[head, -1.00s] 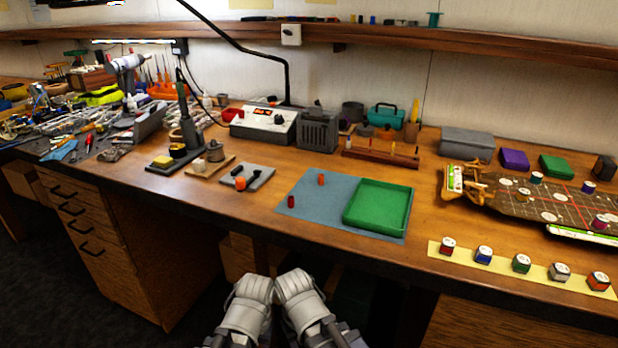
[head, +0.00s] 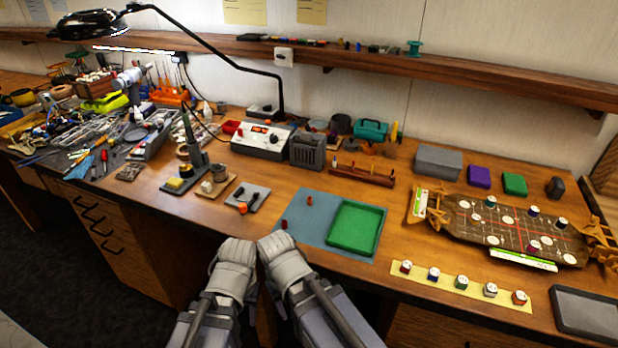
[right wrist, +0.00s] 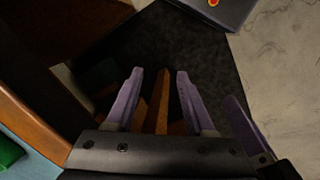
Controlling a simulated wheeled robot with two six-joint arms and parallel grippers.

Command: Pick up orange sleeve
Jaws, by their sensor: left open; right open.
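A small orange sleeve (head: 309,200) stands on the blue-grey mat (head: 268,219), left of the green tray (head: 330,243). A small dark red cylinder (head: 284,224) stands nearer the mat's front edge. My left gripper (head: 237,245) and my right gripper (head: 276,240) are side by side at the bench's front edge, short of the sleeve and apart from it. In the right wrist view my right gripper (right wrist: 154,85) is open with nothing between its fingers. The left fingertips are hard to make out in the head view.
A yellow strip (head: 462,285) with several small pots lies to the right. The mat around the sleeve is clear.

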